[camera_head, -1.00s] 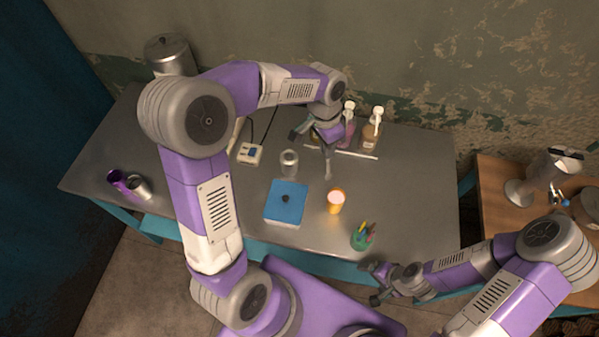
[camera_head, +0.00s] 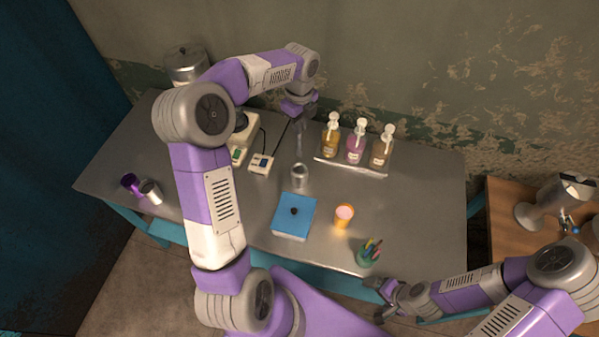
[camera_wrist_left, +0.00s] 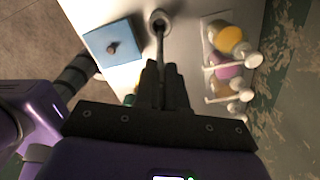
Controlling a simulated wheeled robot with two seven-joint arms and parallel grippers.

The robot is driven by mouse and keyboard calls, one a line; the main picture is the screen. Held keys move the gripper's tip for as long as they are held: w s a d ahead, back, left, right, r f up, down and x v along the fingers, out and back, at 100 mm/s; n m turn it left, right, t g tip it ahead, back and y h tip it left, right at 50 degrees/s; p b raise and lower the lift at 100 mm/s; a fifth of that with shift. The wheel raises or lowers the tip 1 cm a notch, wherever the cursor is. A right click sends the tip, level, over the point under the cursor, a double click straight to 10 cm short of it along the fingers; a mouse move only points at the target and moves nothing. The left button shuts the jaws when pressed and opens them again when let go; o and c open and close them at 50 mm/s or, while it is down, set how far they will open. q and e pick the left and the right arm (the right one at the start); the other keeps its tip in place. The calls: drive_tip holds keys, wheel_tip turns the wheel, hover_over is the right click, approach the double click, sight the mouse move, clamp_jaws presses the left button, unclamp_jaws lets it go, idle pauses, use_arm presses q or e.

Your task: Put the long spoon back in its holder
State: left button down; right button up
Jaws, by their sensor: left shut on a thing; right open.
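The long spoon (camera_head: 299,143) is held by my left gripper (camera_head: 299,115), which is shut on it. The spoon hangs down roughly upright, its lower end at or just above a small metal cup-like holder (camera_head: 299,176). In the left wrist view the spoon (camera_wrist_left: 160,45) runs from between the closed fingers (camera_wrist_left: 164,82) to the mouth of the holder (camera_wrist_left: 160,19). I cannot tell whether its tip is inside the rim. My right gripper (camera_head: 383,299) is open and empty near the table's front edge.
A tray (camera_head: 350,168) with three pump bottles stands right of the holder. A blue lidded box (camera_head: 294,216), an orange cup (camera_head: 343,216) and a green pen cup (camera_head: 369,252) are in front. A small scale (camera_head: 261,163) is at left. The table's right side is clear.

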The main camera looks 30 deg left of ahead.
sight(299, 156)
use_arm(q)
wheel_tip(299, 156, down, 17)
idle(0.4)
drive_tip(key=shift+r, duration=0.1)
drive_tip(key=c, duration=1.2)
unclamp_jaws()
